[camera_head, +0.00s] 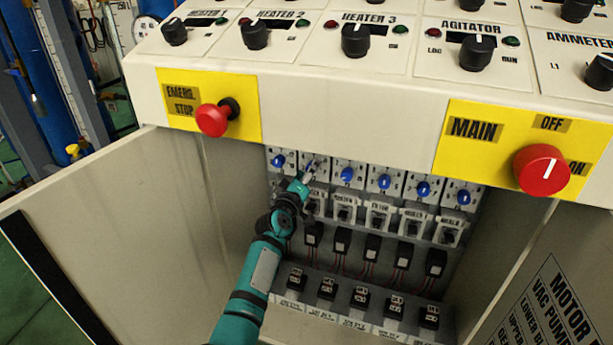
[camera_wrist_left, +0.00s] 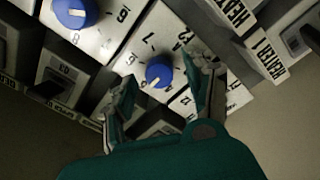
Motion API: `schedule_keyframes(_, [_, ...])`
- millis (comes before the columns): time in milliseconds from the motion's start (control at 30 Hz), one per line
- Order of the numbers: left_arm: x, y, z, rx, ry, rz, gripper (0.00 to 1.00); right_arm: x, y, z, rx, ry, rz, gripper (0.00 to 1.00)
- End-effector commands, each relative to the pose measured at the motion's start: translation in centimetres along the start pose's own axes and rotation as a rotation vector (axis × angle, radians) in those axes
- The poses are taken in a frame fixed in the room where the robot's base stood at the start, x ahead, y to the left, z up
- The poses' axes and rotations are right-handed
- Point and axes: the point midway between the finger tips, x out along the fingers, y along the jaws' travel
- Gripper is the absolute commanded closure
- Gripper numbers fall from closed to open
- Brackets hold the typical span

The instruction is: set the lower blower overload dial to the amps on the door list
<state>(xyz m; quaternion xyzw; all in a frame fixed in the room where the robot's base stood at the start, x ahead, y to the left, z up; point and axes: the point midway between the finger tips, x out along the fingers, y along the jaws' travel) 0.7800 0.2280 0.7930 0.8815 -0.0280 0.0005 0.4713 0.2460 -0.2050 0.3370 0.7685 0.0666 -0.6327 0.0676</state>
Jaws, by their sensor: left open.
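A row of blue overload dials (camera_head: 347,174) with white faces sits at the top inside the open cabinet. My left gripper (camera_head: 309,175) is at the second dial from the left and partly hides it. In the left wrist view that blue dial (camera_wrist_left: 159,74) lies between the two spread fingers (camera_wrist_left: 163,69), with visible space on both sides. Its label is not readable. A neighbouring blue dial (camera_wrist_left: 75,12) is at the upper left. The door list (camera_head: 558,310) is on the right door; "MOTOR", "VAC PUMP" and "LOWER BL" show, but its amps are cut off. The right gripper is not in view.
Above the dials, the overhanging panel carries a red emergency stop (camera_head: 213,119), a red main switch (camera_head: 542,169) and several black knobs (camera_head: 357,40). Below are breakers (camera_head: 379,215) and black relays (camera_head: 372,247). The left door (camera_head: 110,225) stands open.

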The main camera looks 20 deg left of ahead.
Motion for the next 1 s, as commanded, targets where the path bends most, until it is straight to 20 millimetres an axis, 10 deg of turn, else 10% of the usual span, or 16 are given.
schedule_keyframes(700, [-10.5,-0.1,0.0,0.001,0.000,-0.002,0.47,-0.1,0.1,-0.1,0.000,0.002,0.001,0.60])
schedule_keyframes(1000, [-12.0,0.0,0.0,-0.001,0.000,-0.001,0.47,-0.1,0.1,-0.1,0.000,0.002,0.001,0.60])
